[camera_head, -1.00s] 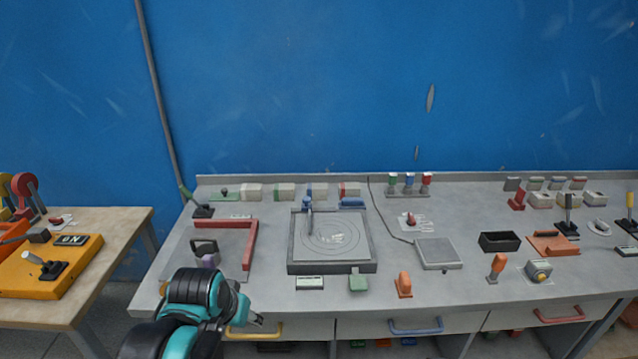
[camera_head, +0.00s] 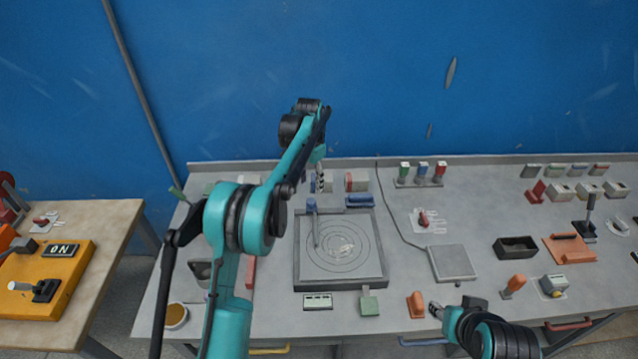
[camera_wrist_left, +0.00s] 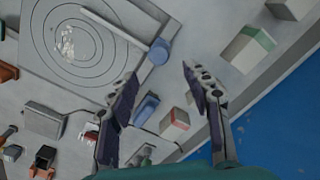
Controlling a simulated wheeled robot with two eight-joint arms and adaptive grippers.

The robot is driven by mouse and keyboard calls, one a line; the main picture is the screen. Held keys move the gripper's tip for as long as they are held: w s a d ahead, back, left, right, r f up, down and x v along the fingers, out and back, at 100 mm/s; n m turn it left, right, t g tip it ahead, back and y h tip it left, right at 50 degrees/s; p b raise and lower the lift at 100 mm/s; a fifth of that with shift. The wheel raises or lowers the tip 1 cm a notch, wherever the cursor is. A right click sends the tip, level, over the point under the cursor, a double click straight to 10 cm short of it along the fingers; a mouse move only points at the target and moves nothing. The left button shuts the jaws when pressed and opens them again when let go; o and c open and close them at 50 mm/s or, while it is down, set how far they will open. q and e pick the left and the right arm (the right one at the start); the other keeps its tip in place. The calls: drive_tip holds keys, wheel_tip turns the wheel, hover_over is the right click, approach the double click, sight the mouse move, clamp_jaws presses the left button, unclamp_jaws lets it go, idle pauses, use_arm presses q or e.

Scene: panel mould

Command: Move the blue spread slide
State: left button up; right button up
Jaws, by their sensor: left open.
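A low blue block (camera_head: 360,201), which looks like the blue spread slide, sits at the back right edge of the square grey mould plate (camera_head: 300,262). It also shows in the left wrist view (camera_wrist_left: 146,109), between my left fingers in the picture. A blue post (camera_head: 311,206) with a pale arm stands at the plate's back left; its round top shows in the wrist view (camera_wrist_left: 158,52). My left gripper (camera_head: 319,184) hangs pointing down behind the plate, open and empty, left of the blue block. My right gripper (camera_head: 438,310) is at the bench's front edge; its jaws are unclear.
A red-and-white block (camera_head: 357,182) stands just behind the blue block. Three coloured switches (camera_head: 422,172) stand to the right. A grey pad (camera_head: 452,263) and black tray (camera_head: 516,247) lie further right. A blue wall rises behind the bench. My left arm hides the bench's left part.

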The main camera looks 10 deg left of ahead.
sight(311, 201)
use_arm(q)
wheel_tip(311, 201, down, 8)
drive_tip(key=shift+s+d+r+b, duration=0.1)
drive_tip(key=shift+r+b, duration=0.05)
drive_tip(key=shift+b, duration=0.65)
clamp_jaws()
